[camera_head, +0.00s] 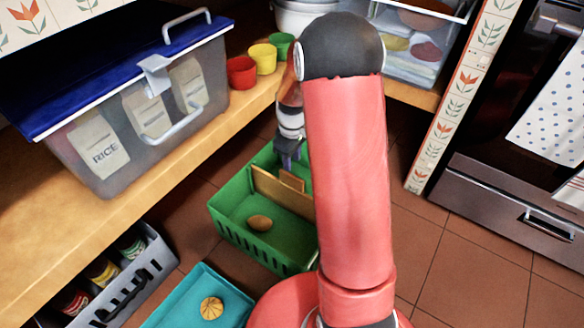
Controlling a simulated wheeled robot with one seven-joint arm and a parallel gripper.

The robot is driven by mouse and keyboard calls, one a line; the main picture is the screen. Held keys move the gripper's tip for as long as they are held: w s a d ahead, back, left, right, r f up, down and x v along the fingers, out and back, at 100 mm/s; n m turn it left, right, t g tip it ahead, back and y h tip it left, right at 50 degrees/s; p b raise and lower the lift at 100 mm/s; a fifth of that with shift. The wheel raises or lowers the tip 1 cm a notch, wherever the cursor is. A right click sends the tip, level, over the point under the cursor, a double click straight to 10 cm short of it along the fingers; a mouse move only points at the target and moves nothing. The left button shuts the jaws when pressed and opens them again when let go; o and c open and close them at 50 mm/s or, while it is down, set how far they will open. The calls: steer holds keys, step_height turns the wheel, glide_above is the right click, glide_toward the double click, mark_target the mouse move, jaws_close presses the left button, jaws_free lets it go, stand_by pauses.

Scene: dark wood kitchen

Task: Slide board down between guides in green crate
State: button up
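The green crate (222,213) stands on the floor tiles, left of my red arm. A brown board (272,190) stands upright across it, with a small raised tab (291,181) on its top edge. The board's right end is hidden behind my arm. I cannot make out the guides or how deep the board sits. My gripper (290,162) points down just above or behind the tab. Its fingertips are small and partly hidden, so I cannot tell whether they grip the board. A brown, potato-like item (260,222) lies in the crate's near part.
A teal tray (178,308) with a round brown item (211,307) and a grey basket of cans (150,262) stand nearby. A wooden shelf (185,165) overhangs at left, bearing a blue-lidded bin (110,70) and cups (262,58). Floor at right is clear before the oven (510,205).

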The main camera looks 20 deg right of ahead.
steer(key=s+a+r+m+t, duration=0.15)
steer(key=s+r, duration=0.25)
steer(key=r, duration=0.5)
steer(key=s+a+r+m+t, duration=0.1)
steer(key=s+a+r, duration=0.3)
steer(key=r, duration=0.5)
steer(key=s+a+r+m+t, duration=0.1)
steer(key=s+r+m, duration=0.1)
steer(key=s, duration=0.6)
steer(key=s+a+r+m+t, duration=0.2)
steer(key=s+r, duration=0.1)
steer(key=s, duration=0.5)
steer(key=shift+s+r, duration=0.3)
steer(key=shift+s, duration=0.05)
steer(key=shift+a+r+p, duration=0.1)
steer(key=shift+r+p, duration=0.05)
steer(key=shift+p, duration=0.2)
